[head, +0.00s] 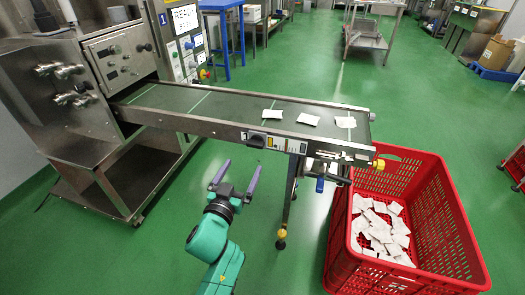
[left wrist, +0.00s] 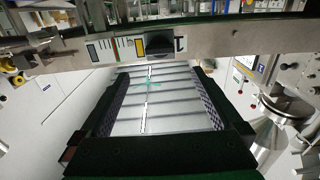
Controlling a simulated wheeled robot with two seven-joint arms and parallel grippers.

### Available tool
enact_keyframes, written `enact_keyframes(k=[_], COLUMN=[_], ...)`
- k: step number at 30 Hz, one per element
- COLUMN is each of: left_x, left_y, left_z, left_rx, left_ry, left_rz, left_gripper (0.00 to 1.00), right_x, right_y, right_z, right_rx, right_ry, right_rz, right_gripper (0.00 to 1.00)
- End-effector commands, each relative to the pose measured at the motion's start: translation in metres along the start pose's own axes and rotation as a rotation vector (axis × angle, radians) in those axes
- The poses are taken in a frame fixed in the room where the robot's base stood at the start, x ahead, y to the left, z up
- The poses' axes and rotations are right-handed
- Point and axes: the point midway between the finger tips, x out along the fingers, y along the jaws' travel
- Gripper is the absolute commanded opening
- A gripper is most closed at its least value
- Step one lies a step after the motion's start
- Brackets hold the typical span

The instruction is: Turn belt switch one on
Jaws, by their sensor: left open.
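The belt switch (head: 257,139) is a black rotary knob on the near side rail of the conveyor, beside a yellow label. In the left wrist view the black knob (left wrist: 159,45) sits on the metal rail, next to a black "1" mark. My left gripper (head: 242,165) is open and empty, below and slightly left of the knob in the head view, apart from it. Its two dark fingers (left wrist: 160,72) spread to either side below the knob in the left wrist view. Whether the knob stands at on or off cannot be told. My right gripper is not in view.
The conveyor belt (head: 225,106) carries three white packets (head: 308,119). A red crate (head: 440,215) with several packets stands under its right end. A steel packing machine (head: 75,85) stands at the left. A conveyor leg (head: 288,200) is right of my gripper. Green floor lies open around.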

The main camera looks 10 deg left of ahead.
Motion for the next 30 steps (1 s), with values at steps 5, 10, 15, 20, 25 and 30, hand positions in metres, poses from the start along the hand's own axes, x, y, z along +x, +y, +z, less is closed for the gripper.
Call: enact_keyframes(k=[5, 10, 15, 20, 25, 30], left_x=[0.050, 0.089, 0.106, 0.107, 0.107, 0.107], left_y=[0.000, 0.000, 0.000, 0.000, 0.000, 0.000], left_z=[0.000, 0.003, 0.002, 0.001, 0.001, 0.001], left_rx=[0.002, 0.001, 0.000, -0.001, 0.000, 0.000], left_ry=[0.004, 0.001, -0.001, -0.003, -0.003, -0.002], left_rz=[0.001, 0.001, 0.000, 0.000, 0.000, 0.001], left_gripper=[1.00, 1.00, 1.00, 1.00, 0.62, 0.14], right_x=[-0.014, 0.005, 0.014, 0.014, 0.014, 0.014], right_y=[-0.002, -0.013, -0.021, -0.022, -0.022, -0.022], right_z=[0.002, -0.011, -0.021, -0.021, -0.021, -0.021], right_rx=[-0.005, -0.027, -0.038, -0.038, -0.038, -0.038], right_ry=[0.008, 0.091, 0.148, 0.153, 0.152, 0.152], right_rz=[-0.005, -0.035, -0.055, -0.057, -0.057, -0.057], right_gripper=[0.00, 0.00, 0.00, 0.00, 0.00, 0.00])
